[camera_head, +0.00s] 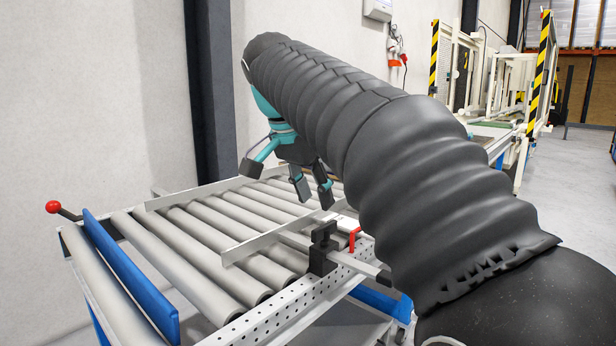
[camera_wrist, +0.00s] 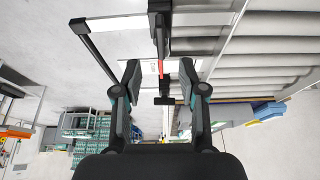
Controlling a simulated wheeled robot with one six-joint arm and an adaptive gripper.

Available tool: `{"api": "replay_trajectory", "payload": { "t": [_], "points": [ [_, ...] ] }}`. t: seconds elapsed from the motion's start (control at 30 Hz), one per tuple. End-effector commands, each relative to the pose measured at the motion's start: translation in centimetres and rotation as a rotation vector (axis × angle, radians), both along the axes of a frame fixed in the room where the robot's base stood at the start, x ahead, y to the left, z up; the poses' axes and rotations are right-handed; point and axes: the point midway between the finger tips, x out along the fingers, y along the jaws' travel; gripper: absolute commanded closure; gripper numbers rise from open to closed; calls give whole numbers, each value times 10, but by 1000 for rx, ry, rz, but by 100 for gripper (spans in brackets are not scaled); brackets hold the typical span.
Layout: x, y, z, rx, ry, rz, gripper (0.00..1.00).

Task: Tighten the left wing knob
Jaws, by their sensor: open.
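A black clamp with a wing-shaped top, the likely left wing knob (camera_head: 322,232), stands upright on the near side rail of the roller conveyor. A red lever (camera_head: 353,239) sits just right of it. My gripper (camera_head: 288,180) is open and empty above the rollers, beyond the clamp and apart from it. In the wrist view my gripper (camera_wrist: 160,72) has its two fingers spread wide. A red part (camera_wrist: 161,69) and a dark fitting (camera_wrist: 165,100) show between and beyond the fingers. Which fitting is the wing knob is unclear there.
The roller conveyor (camera_head: 215,250) has a perforated near rail (camera_head: 290,318), a raised guide bar (camera_head: 270,240) and a blue side plate (camera_head: 130,275). A red ball lever (camera_head: 53,207) sticks out at left. A wall and dark column (camera_head: 210,90) stand behind.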

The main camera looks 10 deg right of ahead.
Motion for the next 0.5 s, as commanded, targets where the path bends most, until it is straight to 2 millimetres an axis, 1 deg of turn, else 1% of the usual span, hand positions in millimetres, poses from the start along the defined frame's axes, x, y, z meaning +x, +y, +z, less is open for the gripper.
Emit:
{"api": "replay_trajectory", "payload": {
  "t": [0.03,0.1,0.2,0.3,0.5],
  "points": [
    [-1,3,8,0,-2,2,59],
    [-4,6,17,0,-1,0,59],
    [-6,9,26,-1,-1,0,59],
    [-8,11,31,-1,1,0,59],
    [-9,11,34,-1,1,0,59]
  ]
}}
